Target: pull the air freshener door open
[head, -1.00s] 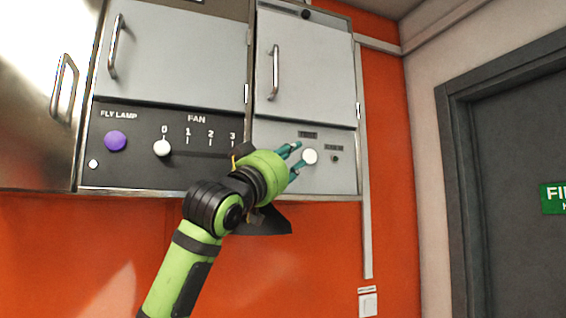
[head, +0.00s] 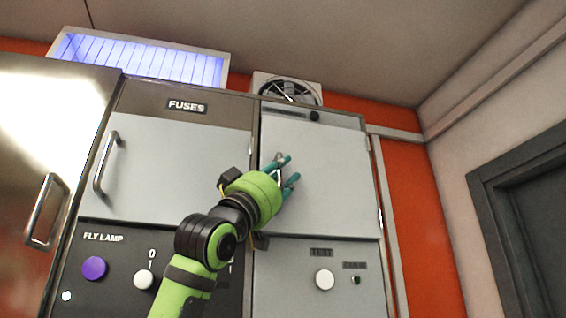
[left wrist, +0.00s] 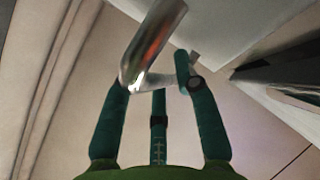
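The right-hand cabinet door (head: 335,180) is a plain light grey panel and looks shut in the head view. No air freshener label is readable on it. Its metal handle is mostly hidden by my left gripper (head: 287,172) in the head view. In the left wrist view, a shiny metal handle (left wrist: 150,45) lies between and just beyond the teal fingers of my left gripper (left wrist: 150,85). The fingers are spread apart, and I see no firm grip on the bar. My right gripper is not in view.
To the left is the FUSES door (head: 175,165) with its own handle (head: 105,163). Below are a purple knob (head: 94,268) and white knobs, one a white button (head: 324,280) under the right door. A fan (head: 288,90) and a lit lamp (head: 140,58) sit above.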

